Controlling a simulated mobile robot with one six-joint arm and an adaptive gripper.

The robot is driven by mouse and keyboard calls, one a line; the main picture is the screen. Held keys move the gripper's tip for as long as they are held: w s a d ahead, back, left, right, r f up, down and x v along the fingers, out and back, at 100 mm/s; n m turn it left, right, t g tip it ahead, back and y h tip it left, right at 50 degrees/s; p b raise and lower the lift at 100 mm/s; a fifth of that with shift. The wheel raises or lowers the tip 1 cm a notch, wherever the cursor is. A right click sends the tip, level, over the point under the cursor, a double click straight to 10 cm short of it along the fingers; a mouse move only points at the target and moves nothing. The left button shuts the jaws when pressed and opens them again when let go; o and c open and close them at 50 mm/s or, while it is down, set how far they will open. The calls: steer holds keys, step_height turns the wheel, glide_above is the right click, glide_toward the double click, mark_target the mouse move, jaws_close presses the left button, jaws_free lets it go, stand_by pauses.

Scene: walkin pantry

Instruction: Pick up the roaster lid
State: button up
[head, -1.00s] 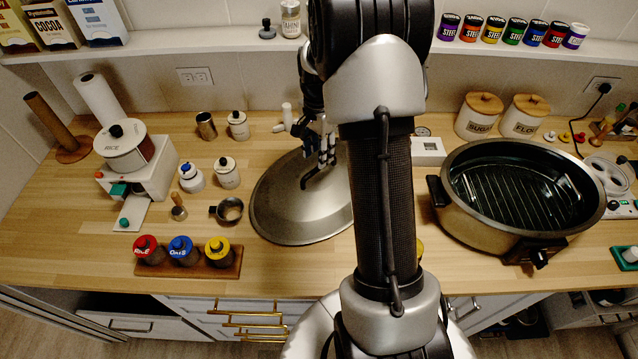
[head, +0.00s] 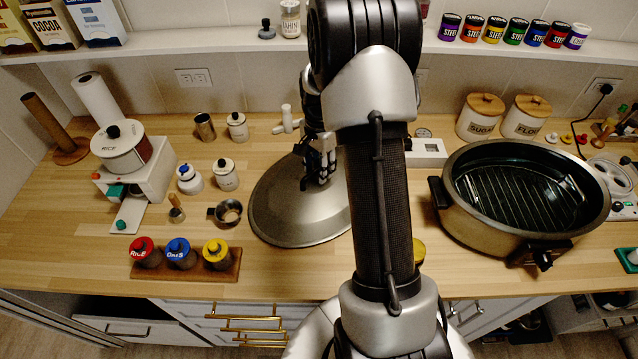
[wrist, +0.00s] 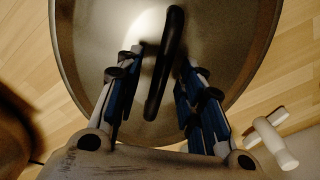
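The roaster lid (head: 295,215) is a large grey metal oval lying on the wooden counter, left of my arm in the head view. It fills most of the wrist view (wrist: 90,40). Its black handle (wrist: 163,65) stands up from the top and runs between my fingers in the wrist view. My gripper (wrist: 155,95) is open, with one finger on each side of the handle and visible gaps to it. In the head view my gripper (head: 318,180) is over the lid's middle and hides most of the handle. My arm covers the lid's right edge.
The open roaster (head: 455,212) stands to the right of my arm. A small pan (head: 228,213) and a rack (head: 228,270) with three capped jars stand left of the lid. A white peg-like item (head: 287,120) is behind it.

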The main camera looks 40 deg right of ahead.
steer(key=shift+f, duration=0.2)
steer(key=shift+c, duration=0.2)
jaws_close()
stand_by(0.4)
steer(key=shift+r, duration=0.1)
stand_by(0.6)
